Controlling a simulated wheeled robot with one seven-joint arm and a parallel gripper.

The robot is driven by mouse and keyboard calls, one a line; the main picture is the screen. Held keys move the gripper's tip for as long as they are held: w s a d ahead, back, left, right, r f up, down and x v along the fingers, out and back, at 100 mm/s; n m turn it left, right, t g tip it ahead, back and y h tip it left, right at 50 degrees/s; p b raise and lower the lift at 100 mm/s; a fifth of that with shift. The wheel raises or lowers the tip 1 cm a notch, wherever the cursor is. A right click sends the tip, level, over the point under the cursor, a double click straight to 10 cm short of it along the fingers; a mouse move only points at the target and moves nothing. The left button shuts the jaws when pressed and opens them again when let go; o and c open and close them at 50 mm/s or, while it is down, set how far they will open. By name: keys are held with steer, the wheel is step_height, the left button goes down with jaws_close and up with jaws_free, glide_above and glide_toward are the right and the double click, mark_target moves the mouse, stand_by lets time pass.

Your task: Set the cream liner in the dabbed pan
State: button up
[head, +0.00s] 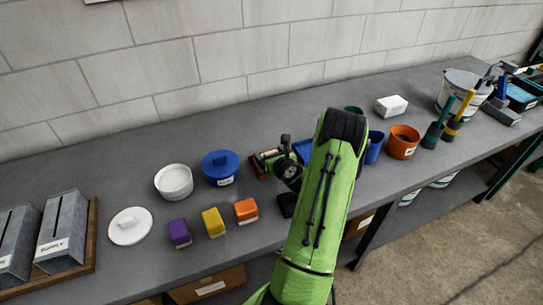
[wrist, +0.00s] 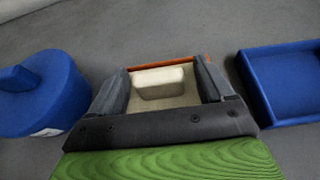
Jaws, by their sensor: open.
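A cream liner (wrist: 158,98) with a raised cream block (wrist: 160,80) on it shows between the fingers of my gripper (wrist: 165,85) in the wrist view. An orange-brown rim (wrist: 170,63) edges it at the far side; in the head view that reddish-brown edge (head: 257,167) is partly hidden by my gripper (head: 274,155). My gripper is open, one finger on each side of the cream block. I cannot tell whether the fingers touch it. A blue open tray (wrist: 288,114) lies just right of my gripper. No dab shows clearly on any pan.
A blue lidded pot (wrist: 42,98) stands close left of my gripper. Purple (head: 179,232), yellow (head: 213,222) and orange (head: 246,210) blocks line the front. A white round dish (head: 174,189) and white lid (head: 130,226) lie left. An orange pot (head: 403,147) stands right.

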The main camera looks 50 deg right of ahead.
steer(key=b+v, duration=0.1)
steer(key=v, duration=1.1)
steer(key=shift+r, duration=0.2)
steer(key=w+a+r+n+g+y, duration=0.1)
steer(key=w+a+r+n+y, duration=0.15)
steer(key=a+n, duration=0.55)
steer(key=w+a+r+n+g+y, duration=0.1)
steer(key=w+a+r+n+y, duration=0.15)
steer(key=a+n, duration=0.6)
steer(key=w+a+r+n+g+y, duration=0.1)
steer(key=w+a+r+n+y, duration=0.2)
steer(key=a+n, duration=0.5)
steer(key=s+a+r+n+g, duration=0.1)
steer(key=s+a+r+n, duration=0.1)
steer(key=s+n, duration=0.3)
steer(key=s+a+r+n+g, duration=0.1)
steer(key=s+a+r+n, duration=0.1)
steer(key=s+a+n, duration=0.2)
steer(key=s+a+r+n+g+h, duration=0.1)
steer(key=s+a+r+n, duration=0.2)
steer(key=s+n, duration=0.3)
steer(key=a+n, duration=0.1)
steer(key=n, duration=0.1)
steer(key=shift+s+n, duration=0.35)
steer(key=shift+d, duration=0.1)
